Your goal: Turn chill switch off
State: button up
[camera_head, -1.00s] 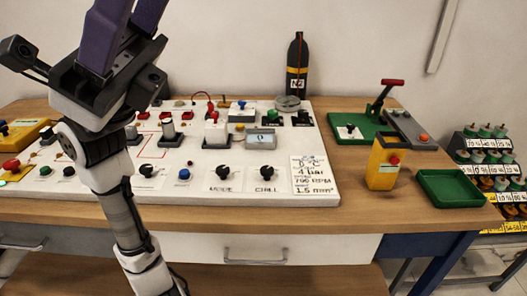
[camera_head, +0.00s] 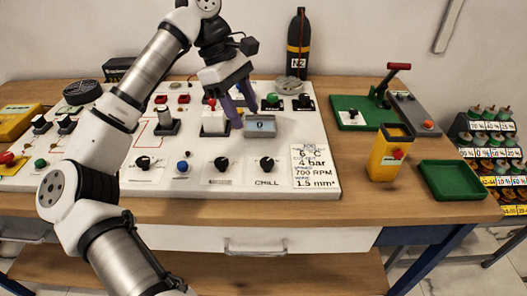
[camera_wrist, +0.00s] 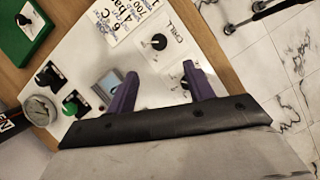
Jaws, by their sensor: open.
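The chill switch (camera_head: 267,163) is a black rotary knob on a white plate at the front right of the white panel, with "CHILL" printed below it. In the wrist view the chill switch (camera_wrist: 158,41) lies just beyond the fingertips, near the left finger, with its white pointer mark showing. My gripper (camera_head: 245,116) has purple fingers spread apart and empty. It hangs above the panel, behind the chill switch in the head view, and does not touch it. The fingers of my gripper (camera_wrist: 163,72) also show in the wrist view.
A similar mode knob (camera_head: 221,164) sits left of the chill switch. A grey display box (camera_head: 261,127) stands behind it, and a printed card (camera_head: 314,166) lies to its right. A yellow bin (camera_head: 388,154) and green tray (camera_head: 452,180) stand further right on the table.

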aim_at(266, 161)
jog(key=p+x, duration=0.1)
jog(key=x, duration=1.1)
jog(key=shift+d+f, duration=0.1)
jog(key=shift+d, duration=0.05)
jog(key=c, duration=1)
jog(key=shift+o, duration=0.2)
